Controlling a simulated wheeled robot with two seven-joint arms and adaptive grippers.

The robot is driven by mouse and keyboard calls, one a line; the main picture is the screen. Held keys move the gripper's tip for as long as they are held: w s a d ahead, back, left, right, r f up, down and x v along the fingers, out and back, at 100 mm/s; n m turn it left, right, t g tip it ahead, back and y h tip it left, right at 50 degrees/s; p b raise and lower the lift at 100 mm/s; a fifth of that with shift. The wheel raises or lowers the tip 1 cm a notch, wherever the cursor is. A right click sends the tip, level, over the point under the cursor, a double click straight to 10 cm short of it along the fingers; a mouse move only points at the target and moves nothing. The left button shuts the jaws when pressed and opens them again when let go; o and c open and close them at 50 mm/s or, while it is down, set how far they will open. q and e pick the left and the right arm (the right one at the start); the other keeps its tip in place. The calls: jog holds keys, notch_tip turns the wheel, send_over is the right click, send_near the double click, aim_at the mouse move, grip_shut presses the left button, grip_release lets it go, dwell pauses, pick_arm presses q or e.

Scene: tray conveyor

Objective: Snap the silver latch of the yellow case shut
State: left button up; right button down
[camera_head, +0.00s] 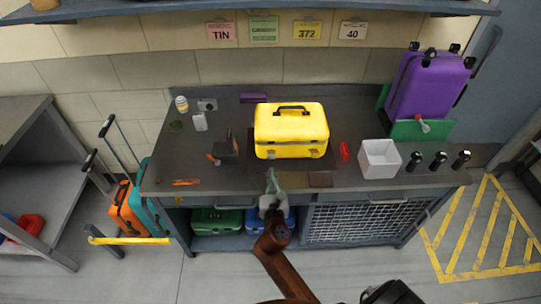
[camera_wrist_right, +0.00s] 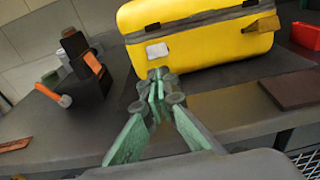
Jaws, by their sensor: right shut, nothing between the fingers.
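The yellow case (camera_head: 290,118) stands upright on the dark workbench, lid down, with a black handle on top. In the right wrist view its front fills the upper middle (camera_wrist_right: 200,48). A pale silver latch plate (camera_wrist_right: 157,50) is on the front at the left. A brass-coloured latch (camera_wrist_right: 262,25) is at the right. I cannot tell whether the silver latch is fastened. My right gripper (camera_wrist_right: 158,82), with green fingers, is shut and empty, just in front of and below the silver latch; in the head view it is over the bench's front edge (camera_head: 270,175). My left gripper is not in view.
A dark block with an orange part (camera_head: 226,150) stands left of the case. A brown flat pad (camera_head: 320,180), a red item (camera_head: 345,150) and a white bin (camera_head: 380,160) lie to the right. A purple suitcase (camera_head: 430,85) stands at the back right.

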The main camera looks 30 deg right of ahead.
aim_at(271, 158)
jog(key=shift+w+d+f+b, duration=0.25)
jog(key=shift+w+f+b, duration=0.15)
jog(key=shift+w+f, duration=0.1)
jog(key=shift+w+d+f+b, duration=0.25)
jog(key=shift+w+f+b, duration=0.1)
jog(key=shift+f, duration=0.15)
jog(key=shift+w+d, duration=0.2)
jog(key=shift+w, duration=0.15)
jog(key=shift+x, duration=1.4)
jog(key=shift+r+p+x, duration=0.2)
jog(key=shift+p+x, duration=0.05)
jog(key=shift+x, duration=0.85)
jog(key=shift+r+p+x, duration=0.15)
jog(key=shift+p+x, duration=0.1)
jog(key=shift+x, duration=0.85)
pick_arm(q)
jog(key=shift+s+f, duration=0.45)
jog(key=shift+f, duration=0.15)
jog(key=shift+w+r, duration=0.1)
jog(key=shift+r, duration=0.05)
pick_arm(e)
jog(key=shift+s+a, duration=0.2)
jog(key=shift+s, duration=0.05)
pick_arm(q)
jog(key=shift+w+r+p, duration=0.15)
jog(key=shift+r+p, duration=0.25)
jog(key=shift+p, duration=0.15)
pick_arm(e)
jog(key=shift+v, duration=1)
jog(key=shift+f, duration=0.1)
